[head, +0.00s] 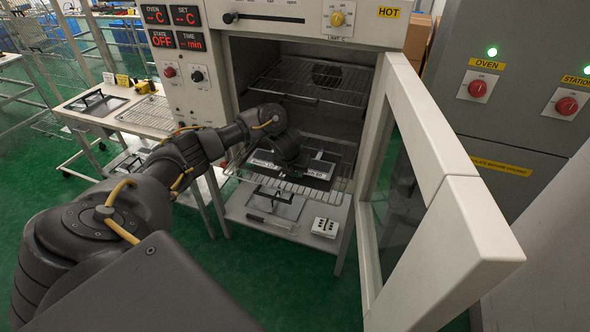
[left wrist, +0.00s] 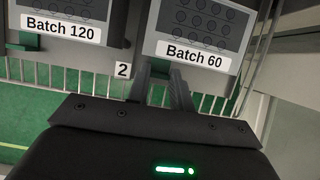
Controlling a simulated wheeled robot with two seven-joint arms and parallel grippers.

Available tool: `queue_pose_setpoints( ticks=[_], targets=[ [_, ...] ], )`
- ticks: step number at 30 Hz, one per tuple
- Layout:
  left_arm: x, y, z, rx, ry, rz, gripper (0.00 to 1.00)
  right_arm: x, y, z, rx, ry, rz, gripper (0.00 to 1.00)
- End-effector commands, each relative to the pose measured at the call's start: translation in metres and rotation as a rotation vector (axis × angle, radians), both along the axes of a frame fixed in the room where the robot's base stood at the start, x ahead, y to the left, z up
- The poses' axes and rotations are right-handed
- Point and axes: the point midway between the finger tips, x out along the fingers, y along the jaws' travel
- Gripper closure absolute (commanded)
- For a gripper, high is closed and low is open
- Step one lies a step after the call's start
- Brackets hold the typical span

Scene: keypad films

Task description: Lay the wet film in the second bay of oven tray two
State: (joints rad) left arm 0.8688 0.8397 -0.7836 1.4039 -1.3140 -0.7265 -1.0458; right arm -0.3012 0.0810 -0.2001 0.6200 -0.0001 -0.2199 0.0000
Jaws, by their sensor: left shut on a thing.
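The film marked Batch 60 (left wrist: 200,30) is a grey sheet with dark round keys on a dark carrier. My left gripper (left wrist: 164,78) is shut on the near edge of that carrier, just below the label. In the head view my left gripper (head: 288,158) is over the pulled-out lower oven tray (head: 290,188), partly hidden by its wrist. A second film, marked Batch 120 (left wrist: 68,22), lies on the left beside it. A white tag with 2 (left wrist: 122,70) is at the tray's front between them. Whether the held carrier touches the wires cannot be told. My right gripper is not in view.
The oven door (head: 440,180) stands open on the right, close to the tray. A shelf (head: 270,228) below holds a dark-handled plate and a small white block. A side table (head: 85,118) stands at left.

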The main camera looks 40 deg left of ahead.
Motion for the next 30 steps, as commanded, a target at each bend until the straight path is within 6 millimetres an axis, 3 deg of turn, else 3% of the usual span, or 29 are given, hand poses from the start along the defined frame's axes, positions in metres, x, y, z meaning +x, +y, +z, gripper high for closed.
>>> queue_pose_setpoints(
  ticks=[3,30],
  targets=[
    [0.0001,0.0002,-0.0076,0.0,0.0,0.001,0.99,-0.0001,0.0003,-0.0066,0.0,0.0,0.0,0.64],
    [0.0,0.0002,-0.0144,0.0,0.0,0.001,0.99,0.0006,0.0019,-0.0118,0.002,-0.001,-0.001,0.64]
  ],
)
